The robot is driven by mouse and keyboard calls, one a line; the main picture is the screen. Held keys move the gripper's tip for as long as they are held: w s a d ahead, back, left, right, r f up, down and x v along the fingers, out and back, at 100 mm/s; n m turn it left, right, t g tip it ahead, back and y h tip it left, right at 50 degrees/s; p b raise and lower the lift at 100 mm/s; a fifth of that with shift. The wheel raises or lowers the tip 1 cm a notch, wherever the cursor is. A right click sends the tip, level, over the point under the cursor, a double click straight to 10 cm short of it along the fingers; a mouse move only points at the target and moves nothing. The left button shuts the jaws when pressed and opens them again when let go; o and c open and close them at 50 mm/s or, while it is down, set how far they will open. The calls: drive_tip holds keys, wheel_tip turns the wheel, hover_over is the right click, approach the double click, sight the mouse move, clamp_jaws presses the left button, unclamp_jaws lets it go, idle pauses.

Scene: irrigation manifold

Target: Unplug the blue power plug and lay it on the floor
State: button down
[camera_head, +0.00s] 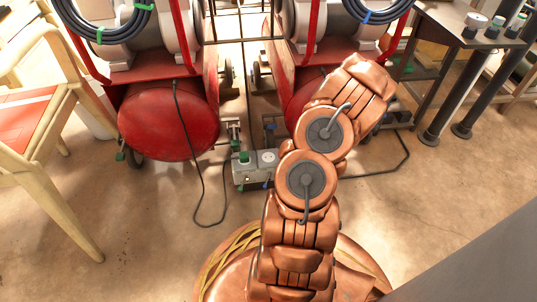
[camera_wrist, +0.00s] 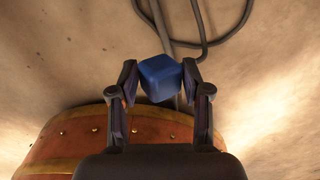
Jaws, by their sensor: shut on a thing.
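The blue power plug (camera_wrist: 160,80), a blue block shape, sits between the two dark fingertips of my gripper (camera_wrist: 159,82) in the wrist view. The fingers are shut on its two sides. A dark cable (camera_wrist: 160,22) shows beyond the plug over the pale floor. I cannot tell how far the plug is from the floor. In the head view my arm hides the gripper and the held plug. A grey socket box (camera_head: 253,178) stands on the floor left of my arm, with a green plug (camera_head: 244,158) on its top.
Two red tanks, one at left (camera_head: 168,120), stand behind the box. A black cable (camera_head: 200,190) loops on the floor. A wooden chair (camera_head: 50,130) is at left, and a dark table (camera_head: 465,30) is at upper right. Bare floor (camera_head: 420,205) lies right of my arm.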

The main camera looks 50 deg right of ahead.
drive_tip(key=shift+f, duration=2.6)
drive_tip(key=shift+c, duration=2.2)
unclamp_jaws()
drive_tip(key=shift+f, duration=0.1)
drive_tip(key=shift+r, duration=5.95)
drive_tip(key=shift+r, duration=0.1)
